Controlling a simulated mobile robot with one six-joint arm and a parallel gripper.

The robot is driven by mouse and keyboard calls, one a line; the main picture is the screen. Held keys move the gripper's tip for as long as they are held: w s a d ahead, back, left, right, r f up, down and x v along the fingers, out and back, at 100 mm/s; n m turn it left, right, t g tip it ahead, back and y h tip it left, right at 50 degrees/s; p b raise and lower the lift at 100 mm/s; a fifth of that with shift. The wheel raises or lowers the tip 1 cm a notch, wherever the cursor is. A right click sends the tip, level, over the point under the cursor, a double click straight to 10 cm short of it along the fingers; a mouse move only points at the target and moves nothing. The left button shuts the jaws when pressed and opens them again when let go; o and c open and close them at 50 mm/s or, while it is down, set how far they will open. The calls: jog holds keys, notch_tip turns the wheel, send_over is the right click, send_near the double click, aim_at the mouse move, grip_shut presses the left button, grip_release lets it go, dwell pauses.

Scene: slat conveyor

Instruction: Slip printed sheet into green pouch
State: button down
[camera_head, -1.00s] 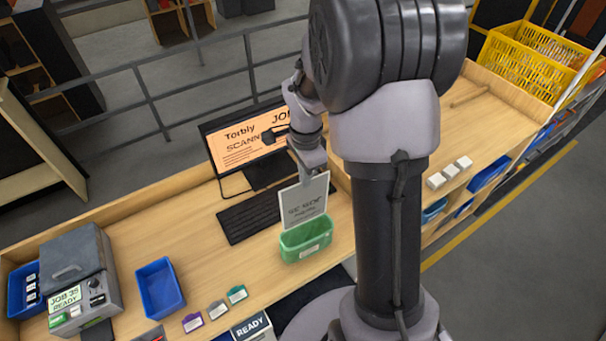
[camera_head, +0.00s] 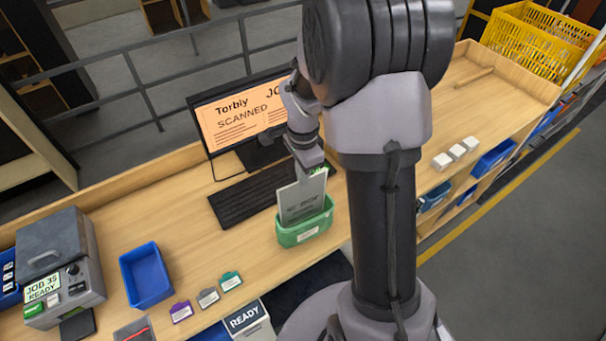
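The printed sheet (camera_head: 302,203) is a grey card with dark text, standing nearly upright. Its lower part is inside the green pouch (camera_head: 303,234), hidden behind the front wall; its upper part sticks out above the rim. The pouch is an open-topped green holder with a white label, on the wooden bench right of the keyboard. My gripper (camera_head: 309,171) is at the sheet's top edge, above the pouch, and appears shut on it. The fingertips are small and partly hidden by the sheet.
A black keyboard (camera_head: 255,194) and monitor (camera_head: 243,115) stand behind and left of the pouch. A blue bin (camera_head: 147,276), coloured tags (camera_head: 207,297) and a grey machine (camera_head: 58,265) are farther left. White blocks (camera_head: 456,153) lie to the right.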

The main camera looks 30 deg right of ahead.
notch_tip(320, 180, down, 2)
jog(key=shift+f+b, duration=0.1)
jog(key=shift+b, duration=0.55)
jog(key=c, duration=1.6)
grip_release()
jog(key=shift+r, duration=0.2)
notch_tip(320, 180, up, 8)
jog(key=p, duration=0.5)
jog(key=shift+p, duration=0.3)
jog(key=shift+f, duration=0.1)
jog(key=shift+f, duration=0.1)
